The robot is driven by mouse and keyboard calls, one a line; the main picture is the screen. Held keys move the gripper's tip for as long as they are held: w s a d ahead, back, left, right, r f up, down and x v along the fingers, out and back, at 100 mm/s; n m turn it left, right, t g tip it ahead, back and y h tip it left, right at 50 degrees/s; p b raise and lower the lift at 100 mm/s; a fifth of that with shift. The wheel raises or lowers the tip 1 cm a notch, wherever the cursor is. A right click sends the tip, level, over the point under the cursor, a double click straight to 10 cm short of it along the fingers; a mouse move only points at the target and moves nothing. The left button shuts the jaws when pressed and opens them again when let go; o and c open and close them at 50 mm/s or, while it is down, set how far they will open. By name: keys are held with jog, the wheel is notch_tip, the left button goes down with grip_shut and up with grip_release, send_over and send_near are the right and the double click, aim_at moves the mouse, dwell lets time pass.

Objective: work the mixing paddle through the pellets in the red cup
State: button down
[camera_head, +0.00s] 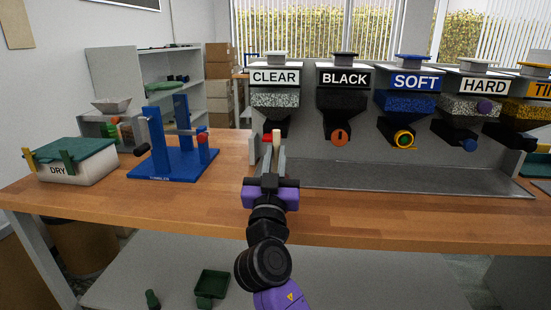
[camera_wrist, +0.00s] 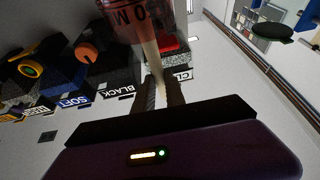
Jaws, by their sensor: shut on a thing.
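My gripper (camera_head: 274,168) is shut on the mixing paddle, above the front part of the bench near its middle. In the wrist view the pale paddle (camera_wrist: 152,62) runs from the fingers to a reddish, see-through cup (camera_wrist: 128,14) with dark lettering at the top edge. The paddle overlaps the cup there; how deep it reaches is unclear. The head view does not show the cup clearly, as my gripper and arm cover that spot. I cannot make out the pellets.
Dispensers labelled CLEAR (camera_head: 275,77), BLACK (camera_head: 344,78), SOFT (camera_head: 413,82) and HARD (camera_head: 484,86) stand behind a grey tray (camera_head: 400,177) on the right. A blue stand (camera_head: 172,165) and a white DRY box (camera_head: 77,168) are on the left. Bare wooden bench lies between.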

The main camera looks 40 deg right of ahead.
jog(key=shift+f, duration=0.2)
dwell(0.4)
jog(key=r, duration=0.1)
jog(key=r+p, duration=0.1)
jog(key=r, duration=0.1)
jog(key=shift+s+d, duration=0.25)
jog(key=shift+s, duration=0.05)
jog(key=shift+f, duration=0.15)
jog(key=f+b, duration=0.1)
jog(key=b, duration=0.1)
jog(key=w+a+f+b, duration=0.1)
jog(key=b, duration=0.1)
jog(key=shift+w+f+b, duration=0.1)
jog(key=shift+f+b, duration=0.2)
jog(key=shift+f, duration=0.1)
jog(key=shift+r, duration=0.15)
